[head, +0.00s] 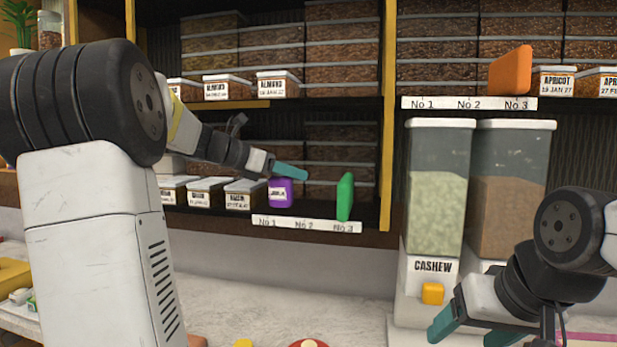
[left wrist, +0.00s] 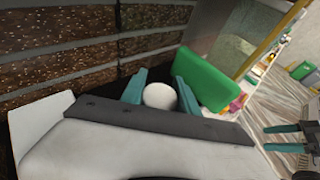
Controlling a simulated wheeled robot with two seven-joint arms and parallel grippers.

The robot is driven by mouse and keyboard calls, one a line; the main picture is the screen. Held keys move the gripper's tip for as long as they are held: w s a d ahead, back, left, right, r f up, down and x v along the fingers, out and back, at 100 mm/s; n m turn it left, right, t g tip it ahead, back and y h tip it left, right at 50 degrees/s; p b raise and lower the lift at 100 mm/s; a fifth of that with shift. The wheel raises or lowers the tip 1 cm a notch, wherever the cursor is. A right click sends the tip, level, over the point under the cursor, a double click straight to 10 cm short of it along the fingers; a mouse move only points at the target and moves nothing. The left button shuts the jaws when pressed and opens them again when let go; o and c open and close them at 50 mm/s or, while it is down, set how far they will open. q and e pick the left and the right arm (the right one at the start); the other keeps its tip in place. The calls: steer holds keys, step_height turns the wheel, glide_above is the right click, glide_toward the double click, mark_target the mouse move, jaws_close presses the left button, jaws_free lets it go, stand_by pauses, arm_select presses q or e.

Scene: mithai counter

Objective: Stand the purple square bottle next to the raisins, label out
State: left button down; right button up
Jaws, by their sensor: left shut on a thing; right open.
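The purple square bottle (head: 280,193) stands upright on the lower shelf, its white label facing out. My left gripper (head: 288,170) reaches over it from the left and is shut on its top. In the left wrist view, the bottle's round white cap (left wrist: 160,95) sits between the two teal fingers. A row of labelled boxes stands left of the bottle, the nearest box (head: 243,196) close beside it; its label is too small to read surely, so I cannot tell which holds raisins. My right gripper (head: 468,333) is open and empty, low at the right above the counter.
A green upright block (head: 345,197) stands right of the bottle, with free shelf between. A strip marked No 1 to No 3 (head: 306,223) runs along the shelf edge. A yellow post (head: 388,120) and tall cashew dispenser (head: 437,190) stand further right.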

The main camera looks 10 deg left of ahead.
arm_select(q)
steer(key=shift+w, duration=1)
steer(key=w, duration=0.2)
steer(key=shift+w+d, duration=0.1)
steer(key=shift+w, duration=0.25)
steer(key=shift+f, duration=0.7)
steer(key=shift+s, duration=0.1)
steer(key=shift+f, duration=0.2)
steer(key=c, duration=0.9)
jaws_free()
